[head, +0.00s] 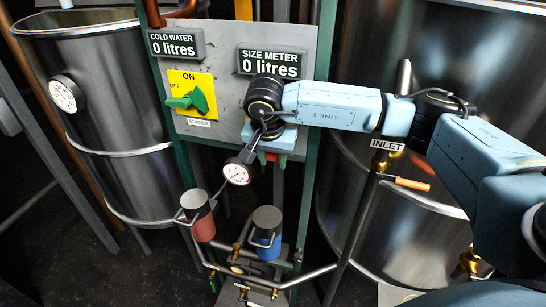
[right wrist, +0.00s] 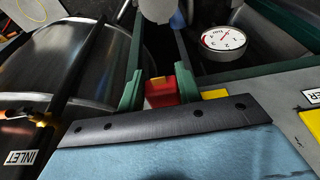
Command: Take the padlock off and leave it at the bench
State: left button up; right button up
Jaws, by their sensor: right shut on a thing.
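A small red block, seemingly the padlock, sits between the two green fingers of my right gripper (right wrist: 160,90) in the right wrist view, where its red body (right wrist: 161,88) shows with a yellow patch beside it. In the head view my right gripper (head: 268,156) is at the lower right of the grey control panel (head: 221,105), below the size meter, and only a little red shows under it. The gripper is shut on the red body. The shackle is hidden, so I cannot tell whether it is still hooked to the panel. My left gripper is not in view, and I see no bench clearly.
A green switch (head: 191,101) on a yellow plate is left on the panel. A dial gauge (head: 237,172) hangs just below left of the gripper. Red (head: 202,226) and blue (head: 267,243) pipe fittings stand lower. Steel tanks (head: 108,100) flank the panel. An inlet pipe (head: 362,215) has an orange handle.

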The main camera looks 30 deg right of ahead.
jog(key=shift+s+a, duration=0.1)
jog(key=shift+a, duration=0.05)
jog(key=shift+s+a, duration=1.35)
jog(key=shift+a, duration=0.2)
jog(key=s+a+f+n+t+y+b, duration=0.1)
jog(key=s+a+f+n+y+b, duration=0.1)
jog(key=a+f+n+b, duration=0.5)
jog(key=s+f+n+b, duration=0.1)
jog(key=n+b, duration=0.1)
jog(key=shift+s+f+n+b, duration=0.2)
jog(key=shift+s+n+b, duration=0.15)
jog(key=shift+n, duration=0.05)
jog(key=shift+a, duration=0.1)
